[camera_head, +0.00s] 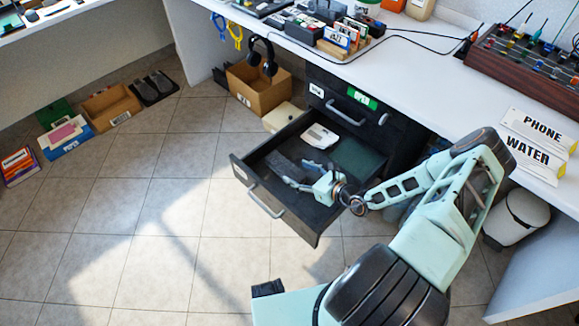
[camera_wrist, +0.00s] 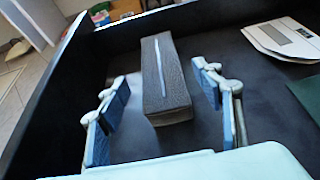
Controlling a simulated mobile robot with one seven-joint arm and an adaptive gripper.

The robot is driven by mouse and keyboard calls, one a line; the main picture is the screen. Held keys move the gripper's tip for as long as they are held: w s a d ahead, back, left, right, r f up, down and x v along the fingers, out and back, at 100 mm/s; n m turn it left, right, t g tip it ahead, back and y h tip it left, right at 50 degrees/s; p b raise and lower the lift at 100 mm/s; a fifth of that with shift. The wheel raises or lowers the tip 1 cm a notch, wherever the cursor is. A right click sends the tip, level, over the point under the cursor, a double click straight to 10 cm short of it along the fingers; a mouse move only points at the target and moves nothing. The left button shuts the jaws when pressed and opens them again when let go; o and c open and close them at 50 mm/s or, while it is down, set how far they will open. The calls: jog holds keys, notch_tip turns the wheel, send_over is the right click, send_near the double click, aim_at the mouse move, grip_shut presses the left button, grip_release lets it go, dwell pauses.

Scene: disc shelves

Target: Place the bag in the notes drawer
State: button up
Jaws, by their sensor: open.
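The bag (camera_wrist: 166,85) is a dark grey, textured, box-like pouch with a pale strip along its top. It lies on the floor of the open black drawer (camera_head: 273,207). In the head view the bag (camera_head: 282,164) is a dark shape by the fingertips. My gripper (camera_head: 291,172) reaches down into the drawer. In the wrist view my gripper (camera_wrist: 160,80) is open, with one finger on each side of the bag and a visible gap on both sides. The drawer's label is too small to read.
A white device (camera_head: 320,136) and a dark green flat item (camera_head: 357,158) lie further back in the drawer. A shut drawer (camera_head: 345,110) with a green label is above. A cardboard box (camera_head: 258,88) stands behind.

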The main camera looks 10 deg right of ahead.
jog(key=v, duration=0.5)
jog(key=shift+s+p, duration=0.1)
jog(key=shift+p, duration=0.3)
jog(key=shift+d, duration=0.1)
